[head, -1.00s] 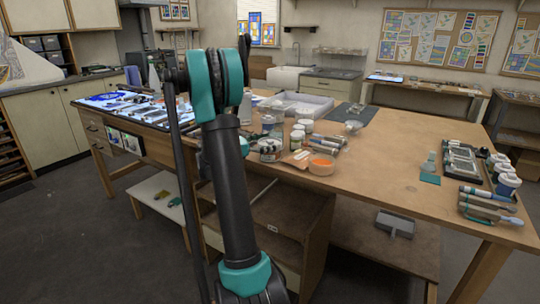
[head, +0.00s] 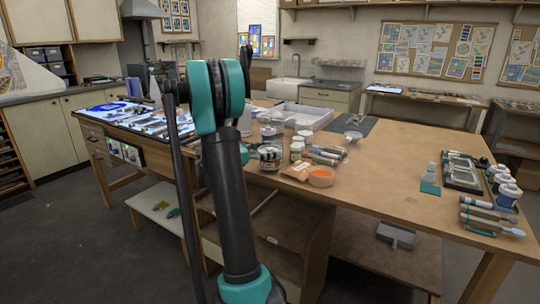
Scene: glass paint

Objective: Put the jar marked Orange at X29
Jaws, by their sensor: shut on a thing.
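My arm stands upright in the middle of the head view, its dark link and teal joints in front of the bench. My gripper cannot be made out; it seems hidden behind the arm. Small white-lidded jars (head: 297,151) stand on the bench just right of the arm. More pale-lidded jars (head: 508,193) stand at the right end. No label is readable, so I cannot tell which jar is marked Orange. No mark X29 is readable either.
The large wooden bench (head: 400,160) has clear room right of centre. A white tray (head: 312,113) is farther back, and a lit panel (head: 150,122) lies on the left. Brushes (head: 490,216) lie at the right.

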